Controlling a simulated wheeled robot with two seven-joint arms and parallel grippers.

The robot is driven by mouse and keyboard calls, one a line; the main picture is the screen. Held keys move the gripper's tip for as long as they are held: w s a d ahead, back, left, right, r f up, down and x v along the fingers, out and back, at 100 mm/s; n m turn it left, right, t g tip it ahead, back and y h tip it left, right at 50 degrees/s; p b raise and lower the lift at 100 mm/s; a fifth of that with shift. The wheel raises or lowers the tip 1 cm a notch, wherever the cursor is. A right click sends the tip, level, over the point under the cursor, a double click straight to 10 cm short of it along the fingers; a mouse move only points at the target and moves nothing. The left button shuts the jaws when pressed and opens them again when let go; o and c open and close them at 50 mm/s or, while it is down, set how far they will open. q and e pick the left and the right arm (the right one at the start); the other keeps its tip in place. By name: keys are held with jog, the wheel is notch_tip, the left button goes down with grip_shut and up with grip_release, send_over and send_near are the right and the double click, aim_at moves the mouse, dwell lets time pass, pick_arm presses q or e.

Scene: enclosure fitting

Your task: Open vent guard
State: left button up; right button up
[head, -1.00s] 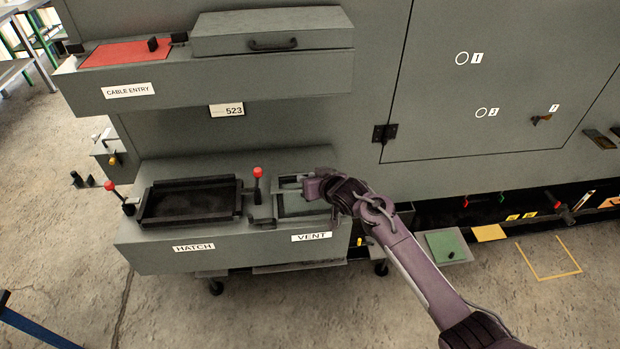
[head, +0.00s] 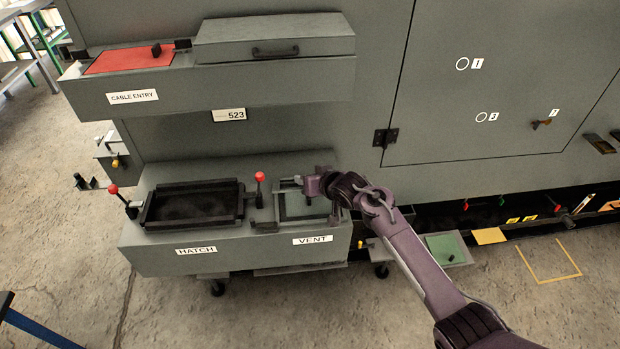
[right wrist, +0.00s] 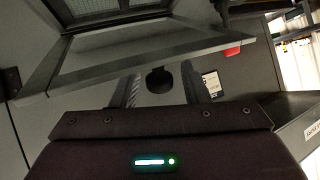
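The vent box (head: 342,234), labelled VENT, is at the right end of the low grey ledge in the head view. Its opening has a light grey frame, which also shows in the right wrist view (right wrist: 150,52) with dark mesh (right wrist: 105,14) beyond it. My right gripper (head: 312,186) is over the back right of the vent and hides part of it. In the right wrist view its two fingers (right wrist: 160,92) are apart, with a round black knob (right wrist: 160,78) between them. Gaps show on both sides of the knob; I cannot tell its depth. My left gripper is not in view.
The hatch (head: 192,222) with a black frame lies left of the vent. Red-tipped levers stand at its left (head: 113,189) and between hatch and vent (head: 260,177). The cable entry shelf (head: 215,88) overhangs above. A large grey door (head: 480,85) is to the right.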

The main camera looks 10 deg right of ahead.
jog(key=shift+s, duration=0.1)
jog(key=v, duration=0.7)
jog(key=shift+s+d+r+b, duration=0.15)
jog(key=shift+s+r+b, duration=0.1)
jog(key=shift+b, duration=0.1)
jog(key=shift+c, duration=0.2)
